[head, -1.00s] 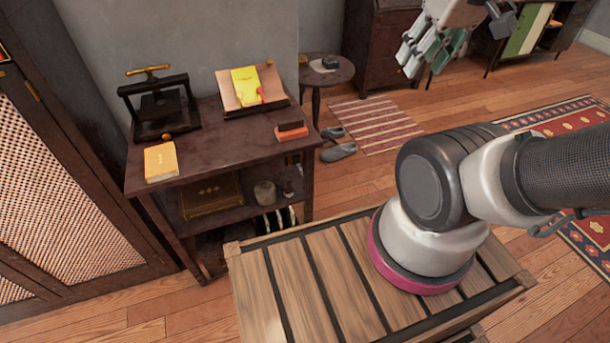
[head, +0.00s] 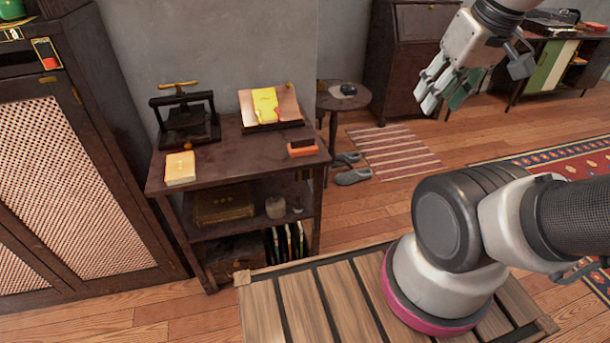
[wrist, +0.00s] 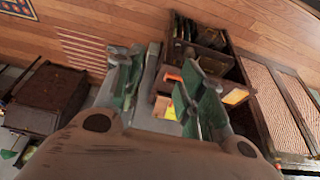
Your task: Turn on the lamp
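I cannot make out a lamp in either view. My gripper (head: 447,98) is raised at the upper right of the head view, in front of the dark bureau, with nothing held. In the wrist view my gripper's green and grey fingers (wrist: 163,95) stand apart with a gap between them. A green object (head: 12,9) on the tall cabinet at the upper left is cut off by the frame, and I cannot tell what it is.
A dark wooden desk (head: 235,160) holds a black press (head: 187,120), a yellow book (head: 180,168) and an open book on a stand (head: 268,105). A round side table (head: 345,97), slippers (head: 352,177) and a striped rug (head: 392,152) are to its right. A lattice-door cabinet (head: 70,190) stands left.

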